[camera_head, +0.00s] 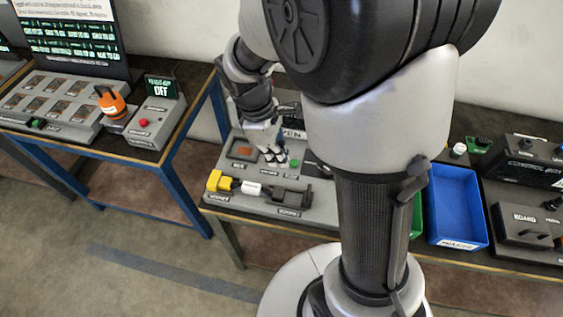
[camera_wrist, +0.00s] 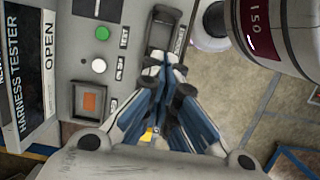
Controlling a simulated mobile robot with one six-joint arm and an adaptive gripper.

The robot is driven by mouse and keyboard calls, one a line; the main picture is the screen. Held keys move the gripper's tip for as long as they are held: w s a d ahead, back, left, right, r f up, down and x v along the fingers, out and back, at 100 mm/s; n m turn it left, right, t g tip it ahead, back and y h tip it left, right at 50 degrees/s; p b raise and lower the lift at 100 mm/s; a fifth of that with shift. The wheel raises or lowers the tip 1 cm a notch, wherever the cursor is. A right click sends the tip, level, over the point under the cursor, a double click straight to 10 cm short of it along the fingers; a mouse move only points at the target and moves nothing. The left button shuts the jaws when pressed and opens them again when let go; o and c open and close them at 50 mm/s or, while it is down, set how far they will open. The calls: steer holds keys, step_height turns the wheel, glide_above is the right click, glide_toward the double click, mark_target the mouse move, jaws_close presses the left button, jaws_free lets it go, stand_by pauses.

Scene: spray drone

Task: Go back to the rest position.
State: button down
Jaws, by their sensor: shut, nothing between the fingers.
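My gripper (camera_head: 275,158) is shut and empty, pointing down over the grey harness tester panel (camera_head: 225,188). In the wrist view its blue-and-white fingers (camera_wrist: 168,88) are together above the panel. They cover part of the panel, and a little yellow shows between them. The panel carries a green button (camera_wrist: 102,33), a white button (camera_wrist: 99,66) and an orange square (camera_wrist: 89,102) in a dark frame. The tester screen (camera_wrist: 28,80) reads OPEN. My arm hides part of the bench in the head view.
A yellow connector (camera_head: 219,182) lies at the panel's front left. A blue bin (camera_head: 457,203) stands right of my arm, with a board fixture (camera_head: 520,226) beyond it. The floor (camera_head: 120,235) in front is clear.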

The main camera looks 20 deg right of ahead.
steer(key=shift+r, duration=0.25)
stand_by(0.4)
steer(key=s+a+r+m+t+y+b, duration=0.1)
steer(key=s+a+r+m+t+y, duration=0.1)
steer(key=s+r+m+t, duration=0.4)
steer(key=s+r+m, duration=0.4)
steer(key=s+r, duration=0.2)
steer(key=s, duration=0.2)
steer(key=shift+s+r+m, duration=0.2)
steer(key=shift+r+m, duration=0.1)
steer(key=shift+m, duration=0.1)
steer(key=shift+a, duration=0.1)
